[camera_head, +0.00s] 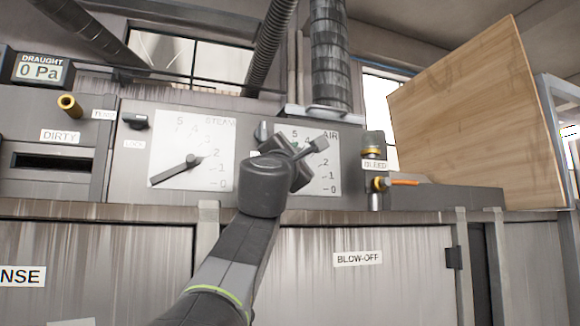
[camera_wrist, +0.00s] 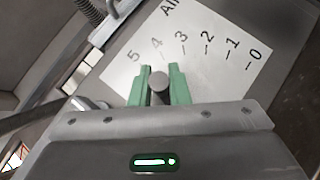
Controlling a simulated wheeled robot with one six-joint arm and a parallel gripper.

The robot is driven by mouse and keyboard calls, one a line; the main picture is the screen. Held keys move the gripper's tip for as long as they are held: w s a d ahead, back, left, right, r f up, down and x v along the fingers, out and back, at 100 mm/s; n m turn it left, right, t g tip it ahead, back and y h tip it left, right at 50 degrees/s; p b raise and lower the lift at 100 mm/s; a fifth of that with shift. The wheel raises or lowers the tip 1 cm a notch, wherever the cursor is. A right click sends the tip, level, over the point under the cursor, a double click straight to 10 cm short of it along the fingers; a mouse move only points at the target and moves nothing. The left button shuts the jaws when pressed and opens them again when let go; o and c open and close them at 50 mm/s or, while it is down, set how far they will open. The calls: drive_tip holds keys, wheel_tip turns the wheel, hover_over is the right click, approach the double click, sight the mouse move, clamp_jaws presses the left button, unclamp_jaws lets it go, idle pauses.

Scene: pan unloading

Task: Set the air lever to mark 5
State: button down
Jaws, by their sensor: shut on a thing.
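The white AIR dial (camera_head: 322,178) is on the grey panel, partly hidden by my gripper (camera_head: 297,147) in the head view. In the wrist view the AIR dial (camera_wrist: 222,68) shows marks 5 to 0 from left to right. The green fingers of my gripper (camera_wrist: 159,83) are shut on the round grey end of the air lever (camera_wrist: 159,79). This end shows just below the tick for 4 and to the right of the tick for 5. The lever's pivot and arm are hidden behind my gripper, so the exact setting cannot be told.
The STEAM dial (camera_head: 165,150) is to the left, its lever (camera_head: 172,173) near mark 2. A black LOCK knob (camera_head: 136,121) is beside it. A brass BLEED fitting (camera_head: 374,152) stands right of the AIR dial. A wooden board (camera_head: 470,105) rises at the right.

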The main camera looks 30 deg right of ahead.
idle(0.5)
drive_tip(key=c, duration=1.4)
unclamp_jaws()
drive_tip(key=shift+a, duration=0.1)
drive_tip(key=shift+o, duration=0.2)
drive_tip(key=b+v, duration=0.5)
drive_tip(key=v, duration=0.8)
drive_tip(key=shift+s+a+f+b, duration=0.2)
drive_tip(key=shift+s+f+b, duration=0.05)
drive_tip(key=shift+f+b, duration=0.1)
drive_tip(key=shift+r, duration=0.1)
drive_tip(key=p+x, duration=0.5)
drive_tip(key=x, duration=0.9)
drive_tip(key=shift+p, duration=0.4)
drive_tip(key=shift+a, duration=0.1)
